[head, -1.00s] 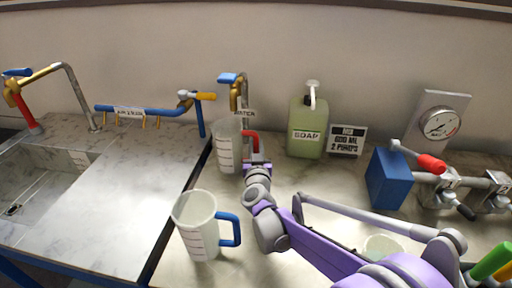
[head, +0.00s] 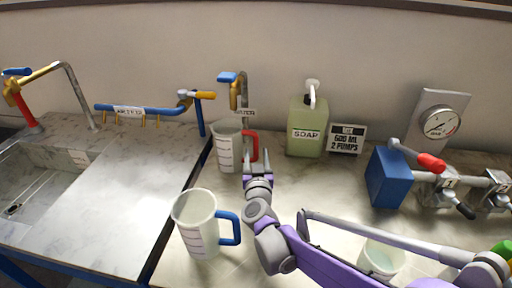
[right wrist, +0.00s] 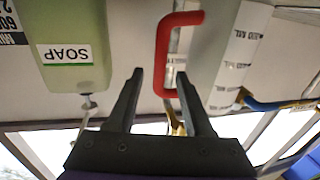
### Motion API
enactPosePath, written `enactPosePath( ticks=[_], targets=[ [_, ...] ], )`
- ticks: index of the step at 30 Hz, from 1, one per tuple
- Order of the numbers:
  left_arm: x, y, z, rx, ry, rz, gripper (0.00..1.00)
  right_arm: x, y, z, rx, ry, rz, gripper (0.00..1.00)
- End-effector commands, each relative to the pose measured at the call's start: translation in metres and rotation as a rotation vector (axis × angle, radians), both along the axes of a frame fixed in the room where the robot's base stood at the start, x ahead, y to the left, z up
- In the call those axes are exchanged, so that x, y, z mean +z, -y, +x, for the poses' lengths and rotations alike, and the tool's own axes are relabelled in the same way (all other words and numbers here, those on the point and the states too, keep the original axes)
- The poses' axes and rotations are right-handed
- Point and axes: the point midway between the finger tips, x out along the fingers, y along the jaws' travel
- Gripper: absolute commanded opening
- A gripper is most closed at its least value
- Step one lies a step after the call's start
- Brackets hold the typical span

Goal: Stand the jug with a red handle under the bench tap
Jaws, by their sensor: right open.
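The jug with a red handle (head: 227,147) stands upright on the bench at the back, below the brass bench tap (head: 236,92) with a blue lever. Its red handle (head: 254,147) points right. My right gripper (head: 257,160) is open and empty, just in front of the handle and apart from it. In the right wrist view the open fingers (right wrist: 160,85) point toward the red handle (right wrist: 165,50), with nothing between them. My left gripper is not in view.
A jug with a blue handle (head: 197,224) stands at the front of the bench. A green soap bottle (head: 307,125) and a sign (head: 347,139) stand right of the tap. A blue block (head: 388,177) and pipe valves are further right. A sink (head: 45,180) is at left.

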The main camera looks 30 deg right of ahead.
Motion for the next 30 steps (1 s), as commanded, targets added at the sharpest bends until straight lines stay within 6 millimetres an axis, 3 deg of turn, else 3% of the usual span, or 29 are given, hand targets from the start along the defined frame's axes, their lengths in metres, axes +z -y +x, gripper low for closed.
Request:
enactPosePath(
  ticks=[6, 12, 30],
  targets=[
    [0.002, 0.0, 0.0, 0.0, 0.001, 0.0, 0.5, 0.0, -0.021, -0.041, 0.003, 0.0, -0.001, 0.51],
    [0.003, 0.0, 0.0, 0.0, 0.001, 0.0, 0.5, 0.0, -0.03, -0.061, 0.001, 0.0, -0.001, 0.51],
    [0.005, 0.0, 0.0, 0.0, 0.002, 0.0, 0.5, 0.003, -0.031, -0.065, 0.0, 0.0, -0.001, 0.51]
  ],
)
